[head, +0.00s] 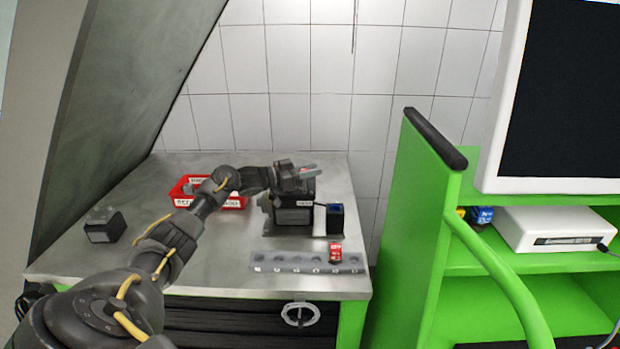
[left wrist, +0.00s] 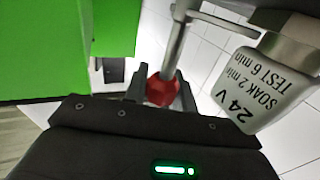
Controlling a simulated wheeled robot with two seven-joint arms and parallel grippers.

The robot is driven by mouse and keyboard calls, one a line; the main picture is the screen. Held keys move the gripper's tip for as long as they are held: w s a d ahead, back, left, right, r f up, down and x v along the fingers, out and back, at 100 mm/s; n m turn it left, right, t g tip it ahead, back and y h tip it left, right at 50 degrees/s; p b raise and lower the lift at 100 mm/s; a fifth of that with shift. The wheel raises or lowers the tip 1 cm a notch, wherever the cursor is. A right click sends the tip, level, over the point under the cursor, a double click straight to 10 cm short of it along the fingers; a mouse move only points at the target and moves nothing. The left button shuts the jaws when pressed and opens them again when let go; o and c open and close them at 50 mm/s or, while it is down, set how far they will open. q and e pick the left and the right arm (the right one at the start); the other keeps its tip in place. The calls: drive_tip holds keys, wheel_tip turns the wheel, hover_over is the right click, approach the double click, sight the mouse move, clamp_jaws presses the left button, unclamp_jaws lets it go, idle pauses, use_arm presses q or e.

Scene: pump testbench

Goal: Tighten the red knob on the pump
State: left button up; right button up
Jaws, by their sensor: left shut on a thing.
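The pump (head: 293,212) is a dark block on the metal bench with a pale label on its front. My left gripper (head: 297,176) is above its top and hides part of it. In the left wrist view a red knob (left wrist: 162,90) sits between the two fingers of my left gripper (left wrist: 160,96), at the end of a grey rod (left wrist: 178,42). The fingers are shut on the knob. In the head view only a trace of red (head: 307,170) shows at the fingers. My right gripper is in neither view.
A red labelled bin (head: 236,203) stands behind my left arm. A blue-black box (head: 336,219) is right of the pump. A grey strip (head: 290,262) with a red block (head: 335,252) lies in front. A dark block (head: 104,226) is far left. A green frame (head: 400,230) stands right.

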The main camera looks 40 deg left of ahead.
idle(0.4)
use_arm(q)
drive_tip(key=o, duration=1)
drive_tip(key=shift+s+a+f, duration=0.1)
drive_tip(key=shift+s+a, duration=0.1)
drive_tip(key=shift+s, duration=0.05)
drive_tip(key=b+v, duration=0.4)
drive_tip(key=v, duration=0.6)
drive_tip(key=shift+a, duration=0.1)
